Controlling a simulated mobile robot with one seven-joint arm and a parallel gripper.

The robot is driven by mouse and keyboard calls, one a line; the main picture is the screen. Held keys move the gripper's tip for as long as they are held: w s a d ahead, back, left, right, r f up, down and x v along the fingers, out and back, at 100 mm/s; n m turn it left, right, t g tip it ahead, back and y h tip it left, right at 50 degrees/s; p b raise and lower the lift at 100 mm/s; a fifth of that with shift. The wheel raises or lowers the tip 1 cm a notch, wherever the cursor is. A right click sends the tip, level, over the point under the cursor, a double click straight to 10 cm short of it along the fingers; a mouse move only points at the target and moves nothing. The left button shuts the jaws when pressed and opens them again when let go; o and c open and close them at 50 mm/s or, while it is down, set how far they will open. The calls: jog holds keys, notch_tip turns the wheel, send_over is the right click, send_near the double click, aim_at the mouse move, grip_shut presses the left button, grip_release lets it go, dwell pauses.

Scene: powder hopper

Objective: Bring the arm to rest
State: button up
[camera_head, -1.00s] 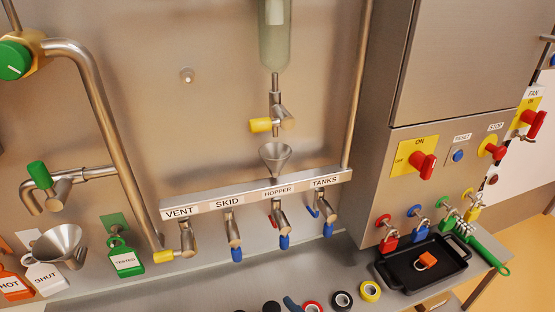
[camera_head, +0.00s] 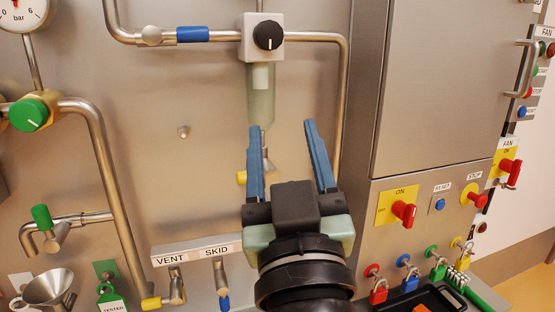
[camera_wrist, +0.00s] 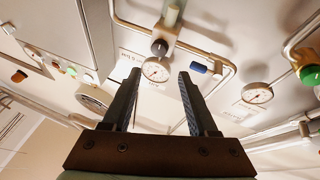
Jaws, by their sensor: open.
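My gripper (camera_head: 290,160) is in the middle of the head view, raised in front of the steel panel (camera_head: 190,95). Its two blue fingers point up and stand wide apart, with nothing between them. Behind it, the grey-green sight tube (camera_head: 261,100) hangs under a block with a black knob (camera_head: 269,35). In the wrist view my gripper (camera_wrist: 158,85) is also open and empty, with a round gauge (camera_wrist: 156,69) seen beyond the fingers. My gripper and arm hide the hopper and tanks valves in the head view.
A steel cabinet (camera_head: 450,80) stands at the right, with red switches (camera_head: 404,211) on yellow plates and several padlocks (camera_head: 378,290) below. Left are bent pipes (camera_head: 100,150), a green knob (camera_head: 30,115) and a metal funnel (camera_head: 48,289). A black tray (camera_head: 440,298) shows at the bottom right.

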jog(key=s+r+m+t+h+p, duration=0.1)
jog(key=s+r+t+p, duration=0.1)
jog(key=s+r, duration=0.45)
jog(key=s+r+m+t+h+p, duration=0.1)
jog(key=s+r+m+t+p, duration=0.15)
jog(key=r, duration=0.75)
notch_tip(320, 180, up, 18)
jog(key=p, duration=1.7)
jog(key=shift+a+n, duration=0.35)
jog(key=shift+n, duration=0.1)
